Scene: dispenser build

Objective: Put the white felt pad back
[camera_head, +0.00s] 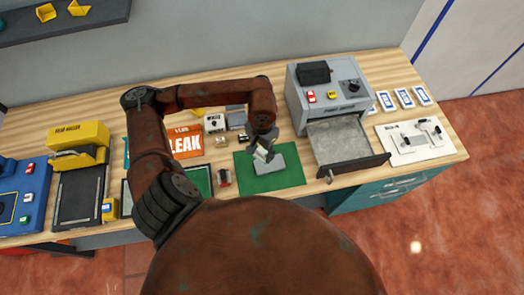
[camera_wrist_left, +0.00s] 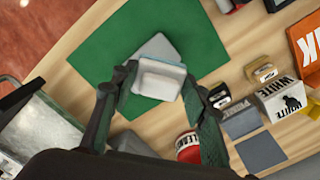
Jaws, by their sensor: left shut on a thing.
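My left gripper (camera_head: 262,151) is above the green mat (camera_head: 292,180), with its fingers on either side of a small pale thing that looks like the white felt pad (camera_wrist_left: 160,78). The left wrist view shows the same gripper (camera_wrist_left: 160,98) shut on this pad. A flat grey piece (camera_head: 272,164) lies on the green mat directly below the pad. I cannot tell whether the pad touches it. A small box marked WHITE (camera_head: 214,123) stands to the left, behind the mat. My right gripper is not in view.
A grey machine (camera_head: 322,92) with a pulled-out tray (camera_head: 338,139) stands right of the mat. An orange sign (camera_head: 186,141) and small blocks (camera_wrist_left: 261,71) lie nearby. A black-and-yellow machine (camera_head: 80,190) is at left. The mat's front part is clear.

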